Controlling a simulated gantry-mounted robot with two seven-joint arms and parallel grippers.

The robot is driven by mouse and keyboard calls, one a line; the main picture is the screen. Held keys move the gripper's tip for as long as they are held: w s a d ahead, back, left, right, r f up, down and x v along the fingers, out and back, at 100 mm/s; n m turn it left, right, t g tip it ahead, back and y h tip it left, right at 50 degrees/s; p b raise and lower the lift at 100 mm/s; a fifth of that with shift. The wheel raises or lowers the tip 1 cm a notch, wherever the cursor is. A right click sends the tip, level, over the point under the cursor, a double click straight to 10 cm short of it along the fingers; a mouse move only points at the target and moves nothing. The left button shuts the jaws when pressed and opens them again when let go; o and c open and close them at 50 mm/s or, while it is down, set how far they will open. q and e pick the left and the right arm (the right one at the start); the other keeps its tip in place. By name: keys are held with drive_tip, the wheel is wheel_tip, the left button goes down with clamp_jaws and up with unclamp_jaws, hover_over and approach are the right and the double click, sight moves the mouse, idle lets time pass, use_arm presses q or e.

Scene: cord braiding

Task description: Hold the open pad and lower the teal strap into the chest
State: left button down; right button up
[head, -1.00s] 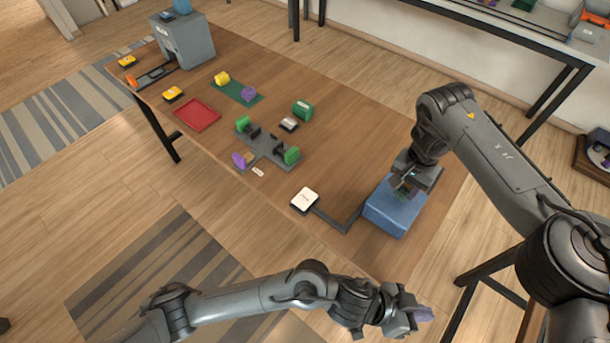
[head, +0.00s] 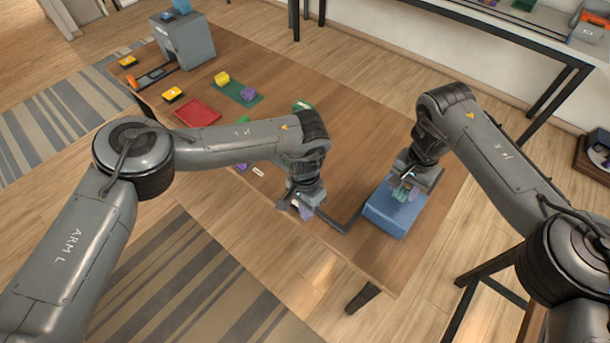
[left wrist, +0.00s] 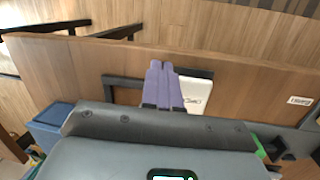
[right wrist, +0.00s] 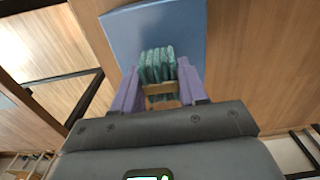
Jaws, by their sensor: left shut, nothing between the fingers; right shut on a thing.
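The teal strap (right wrist: 158,64) is a folded bundle with a tan band. My right gripper (right wrist: 160,88) is shut on it over the blue chest (head: 392,216). The chest's top shows as a flat blue surface in the right wrist view (right wrist: 180,22); I see no opening in it. My left gripper (head: 303,210) is shut and empty, its purple fingers together in the left wrist view (left wrist: 164,84). In the head view my left gripper mostly hides the pad.
My left arm covers the table's middle.

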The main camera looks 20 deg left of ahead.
use_arm(q)
drive_tip(key=w+a+r+n+t, duration=0.1)
drive_tip(key=w+a+r+t, duration=0.1)
drive_tip(key=w+r, duration=0.4)
drive_tip(key=shift+y, duration=0.4)
drive_tip(key=shift+f, duration=3.45)
drive_tip(key=shift+f, duration=0.3)
drive_tip(key=shift+f, duration=0.75)
use_arm(e)
drive_tip(key=shift+f, duration=3.4)
